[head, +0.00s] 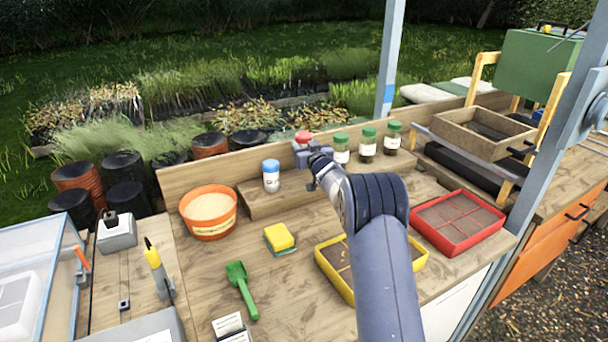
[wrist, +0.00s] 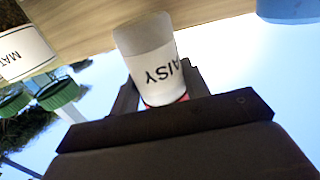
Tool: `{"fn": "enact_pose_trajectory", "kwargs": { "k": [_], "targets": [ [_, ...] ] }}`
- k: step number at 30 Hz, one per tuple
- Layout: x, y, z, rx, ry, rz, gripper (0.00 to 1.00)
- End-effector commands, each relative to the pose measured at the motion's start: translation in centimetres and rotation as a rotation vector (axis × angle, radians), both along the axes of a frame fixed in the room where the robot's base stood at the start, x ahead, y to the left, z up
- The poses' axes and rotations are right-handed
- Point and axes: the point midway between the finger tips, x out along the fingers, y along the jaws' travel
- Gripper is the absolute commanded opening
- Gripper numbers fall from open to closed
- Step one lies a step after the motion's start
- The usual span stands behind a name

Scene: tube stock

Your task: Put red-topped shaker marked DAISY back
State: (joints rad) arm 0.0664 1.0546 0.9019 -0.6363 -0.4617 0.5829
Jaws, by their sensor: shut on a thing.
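The red-topped shaker (head: 303,136) shows its red lid behind my gripper (head: 308,152) in the head view; most of its body is hidden there. In the wrist view the shaker (wrist: 148,62) has a white label reading DAISY, upside down in the picture, and sits between the two dark fingers (wrist: 155,95), which are shut on it. A wooden surface lies beyond its base; I cannot tell if they touch. The raised wooden shelf (head: 255,207) runs along the back of the bench. A blue-topped shaker (head: 271,176) stands on it to the left.
Green-topped shakers (head: 367,143) stand in a row to the right of my gripper. An orange bucket (head: 208,222), a yellow sponge (head: 280,236), a green scoop (head: 240,285), a yellow tray (head: 333,275) and a red tray (head: 447,248) lie on the bench.

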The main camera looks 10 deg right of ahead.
Motion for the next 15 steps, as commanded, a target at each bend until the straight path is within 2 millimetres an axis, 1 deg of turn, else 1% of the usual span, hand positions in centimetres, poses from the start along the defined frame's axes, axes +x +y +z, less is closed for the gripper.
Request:
{"fn": "enact_pose_trajectory", "kwargs": {
  "k": [1, 3, 10, 15],
  "targets": [
    [0.0, 0.0, -1.2, 0.001, 0.003, 0.001, 0.17],
    [0.0, 0.0, -2.2, 0.001, 0.001, 0.0, 0.17],
    [0.0, 0.0, -4.0, 0.0, 0.0, 0.0, 0.17],
    [0.0, 0.0, -6.4, 0.001, 0.001, 0.0, 0.17]
  ]
}}
